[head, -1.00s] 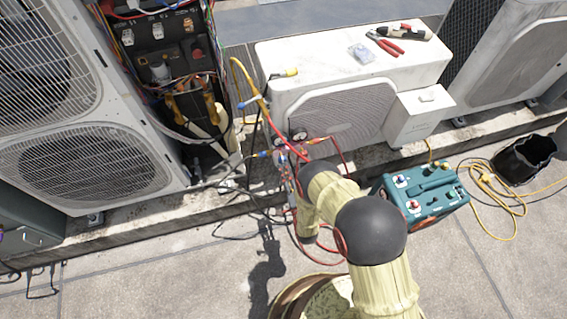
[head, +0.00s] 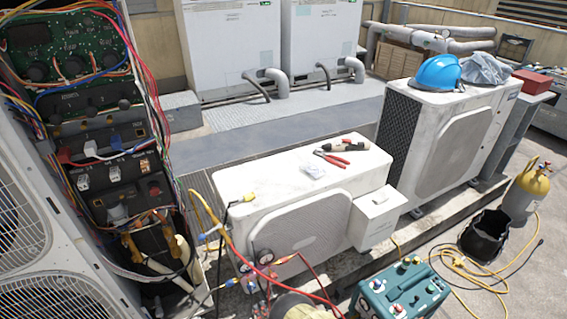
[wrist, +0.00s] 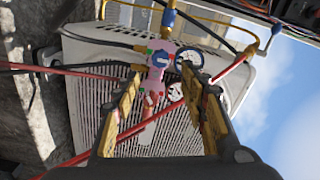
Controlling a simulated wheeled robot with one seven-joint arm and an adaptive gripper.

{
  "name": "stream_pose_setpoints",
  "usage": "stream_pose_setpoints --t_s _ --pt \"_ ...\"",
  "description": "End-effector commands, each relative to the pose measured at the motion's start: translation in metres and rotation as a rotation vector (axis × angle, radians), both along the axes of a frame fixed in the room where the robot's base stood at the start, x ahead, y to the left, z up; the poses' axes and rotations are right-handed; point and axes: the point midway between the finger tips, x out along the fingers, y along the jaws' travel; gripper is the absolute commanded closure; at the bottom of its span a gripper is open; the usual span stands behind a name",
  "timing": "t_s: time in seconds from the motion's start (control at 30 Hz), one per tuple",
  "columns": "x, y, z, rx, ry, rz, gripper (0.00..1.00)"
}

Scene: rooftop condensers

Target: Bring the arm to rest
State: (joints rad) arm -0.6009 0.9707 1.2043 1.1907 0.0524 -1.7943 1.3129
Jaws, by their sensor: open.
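My gripper (wrist: 160,115) is open in the wrist view, one finger on each side of the picture. I see nothing clamped between the fingers. I cannot tell from this view how far the manifold is from the fingertips. In the head view only a pale part of my arm shows at the bottom edge, and my gripper is out of that view. The manifold's gauges (head: 264,257) show there beside the small condenser.
A small white condenser (head: 300,235) carries red pliers (head: 331,158) and a yellow-tipped tool. A teal machine (head: 400,292) stands at front right, near a black bucket (head: 487,236) and a yellow cylinder (head: 526,192). An open wired panel (head: 95,120) is at left. Hoses cross the front.

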Motion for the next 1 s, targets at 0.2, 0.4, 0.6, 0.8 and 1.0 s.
stream_pose_setpoints --t_s 0.2,0.4,0.6,0.8,1.0 --pt "-0.001 -0.001 -0.027 -0.150 0.027 0.005 0.57" --pt "-0.043 -0.028 -0.125 -0.540 0.258 0.083 0.57" --pt "-0.081 -0.052 -0.165 -0.895 0.476 0.244 0.57" --pt "-0.087 -0.070 -0.122 -1.144 0.638 0.423 0.57" --pt "-0.085 -0.093 -0.022 -1.299 0.756 0.595 0.57"
